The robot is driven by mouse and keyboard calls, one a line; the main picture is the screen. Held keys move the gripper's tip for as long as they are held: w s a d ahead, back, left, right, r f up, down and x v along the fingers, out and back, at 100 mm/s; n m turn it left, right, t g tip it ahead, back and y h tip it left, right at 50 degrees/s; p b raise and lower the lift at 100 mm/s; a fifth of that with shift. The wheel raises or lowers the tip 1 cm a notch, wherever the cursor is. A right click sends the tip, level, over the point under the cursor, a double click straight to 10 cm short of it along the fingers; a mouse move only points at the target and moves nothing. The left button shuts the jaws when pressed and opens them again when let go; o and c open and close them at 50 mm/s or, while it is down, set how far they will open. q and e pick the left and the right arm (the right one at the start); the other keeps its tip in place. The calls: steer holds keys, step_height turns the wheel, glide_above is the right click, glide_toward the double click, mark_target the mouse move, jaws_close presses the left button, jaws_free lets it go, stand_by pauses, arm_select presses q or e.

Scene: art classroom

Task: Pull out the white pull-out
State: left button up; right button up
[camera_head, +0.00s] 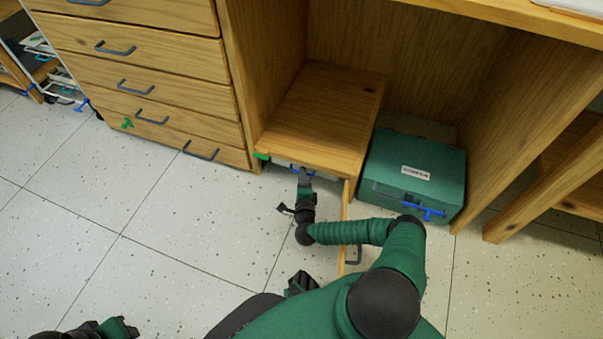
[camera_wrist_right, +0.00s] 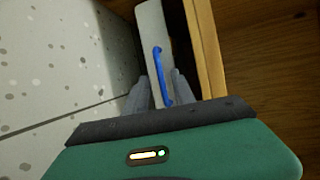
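The white pull-out (camera_wrist_right: 152,30) sits inside a small wooden cabinet, and its blue handle (camera_wrist_right: 158,70) faces me. In the head view, only a sliver of the blue handle (camera_head: 300,171) shows under the cabinet top. My right gripper (camera_head: 305,178) is at the cabinet's front opening. In the right wrist view, the right gripper's fingers (camera_wrist_right: 162,78) are apart, with the lower part of the blue handle between them; a gap shows beside it. A dark green and black part at the lower left looks like my left gripper (camera_head: 118,328); its fingers are unclear.
The cabinet door (camera_head: 346,205) stands open towards me, right of my right gripper. A green case (camera_head: 413,172) with a blue latch stands right of the cabinet. Wooden drawers (camera_head: 150,85) with grey handles stand at left. The speckled floor (camera_head: 180,230) in front is clear.

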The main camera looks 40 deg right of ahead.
steer(key=shift+a+r, duration=0.1)
steer(key=shift+c, duration=1)
jaws_close()
steer(key=shift+s+f, duration=0.1)
steer(key=shift+f, duration=0.1)
